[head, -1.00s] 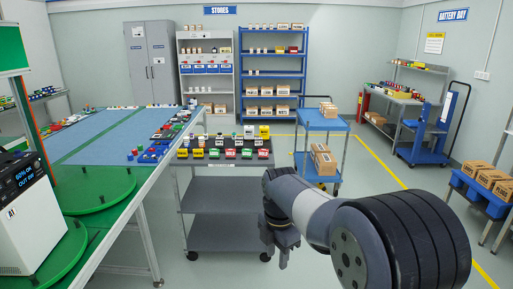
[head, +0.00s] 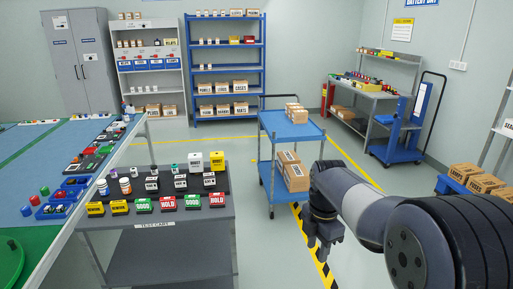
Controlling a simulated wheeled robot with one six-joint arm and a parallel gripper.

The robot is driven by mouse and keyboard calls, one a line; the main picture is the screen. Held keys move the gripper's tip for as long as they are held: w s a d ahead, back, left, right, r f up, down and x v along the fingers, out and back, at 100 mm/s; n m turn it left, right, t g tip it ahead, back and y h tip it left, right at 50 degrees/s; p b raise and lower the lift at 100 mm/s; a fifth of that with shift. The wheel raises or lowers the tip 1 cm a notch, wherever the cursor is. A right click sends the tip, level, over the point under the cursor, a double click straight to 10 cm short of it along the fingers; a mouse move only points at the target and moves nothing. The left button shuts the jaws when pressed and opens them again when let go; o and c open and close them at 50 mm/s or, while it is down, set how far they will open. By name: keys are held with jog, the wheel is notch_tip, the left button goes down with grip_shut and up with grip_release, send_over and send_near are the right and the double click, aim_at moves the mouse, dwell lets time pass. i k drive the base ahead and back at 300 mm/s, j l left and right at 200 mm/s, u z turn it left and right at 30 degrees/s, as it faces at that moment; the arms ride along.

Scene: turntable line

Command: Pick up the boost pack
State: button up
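The grey test cart (head: 160,222) stands left of centre with a stepped black rack on top. At the back of the rack are a white block (head: 196,161) and a yellow block (head: 217,161). Their small labels are too blurred for me to say which, if either, is the boost pack. Black-and-white blocks (head: 180,182) sit in the middle. Yellow, green GOOD (head: 143,205) and red HOLD (head: 193,201) blocks line the front. My gripper (head: 324,246) hangs pointing down to the right of the cart, apart from everything. Its finger gap is unclear.
A blue trolley (head: 290,124) with cardboard boxes (head: 291,172) stands behind my gripper. A long blue-topped table (head: 40,157) with small parts is on the left. Shelves line the back wall. Floor is open between the cart and my arm.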

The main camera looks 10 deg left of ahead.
aim_at(196, 162)
jog(key=i+l+z, duration=0.15)
jog(key=i, duration=0.8)
jog(key=i+l+z, duration=0.15)
jog(key=i, duration=0.85)
jog(key=i+j+u, duration=0.15)
jog(key=i+u, duration=0.15)
jog(key=u, duration=0.15)
jog(key=i+u, duration=0.25)
jog(key=u, duration=0.2)
jog(key=i+u, duration=0.3)
jog(key=u, duration=0.15)
jog(key=i+l+u, duration=0.25)
jog(key=u, duration=0.2)
jog(key=i+j+u, duration=0.1)
jog(key=i+u, duration=0.45)
jog(key=u, duration=0.15)
jog(key=i+u, duration=0.35)
jog(key=k, duration=0.1)
